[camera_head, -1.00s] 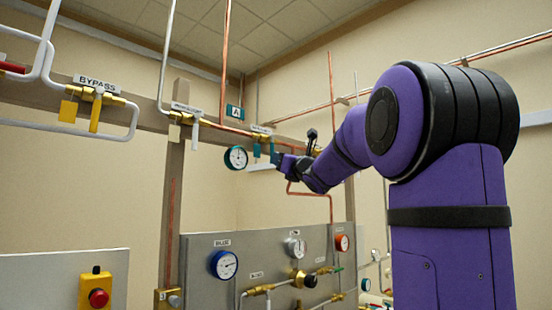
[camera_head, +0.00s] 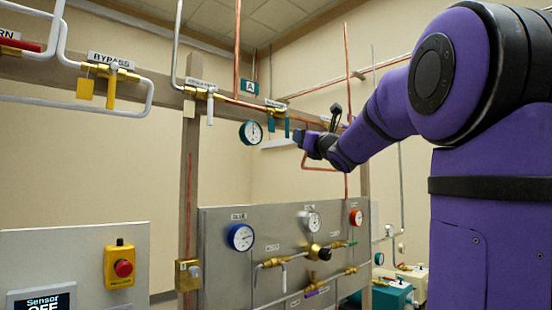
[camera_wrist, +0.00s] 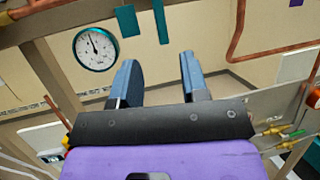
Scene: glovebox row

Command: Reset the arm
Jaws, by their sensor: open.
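My gripper (camera_wrist: 160,80) is open and empty in the wrist view, its two blue-grey fingers apart with wall and panel behind them. In the head view my gripper (camera_head: 298,138) is at the end of my outstretched purple arm, near the overhead pipe. A teal-rimmed gauge (camera_head: 251,132) hangs just left of it; the gauge also shows in the wrist view (camera_wrist: 96,48), left of the fingers. A teal valve handle (camera_head: 286,127) hangs close by, and teal pieces show above the fingers in the wrist view (camera_wrist: 161,20). I see no contact with them.
A grey panel (camera_head: 220,280) with blue, white and red gauges stands below the arm. A yellow box with a red button (camera_head: 122,267) is at the lower left. Labelled pipes with valves, including the bypass valve (camera_head: 110,83), run along the wooden rail.

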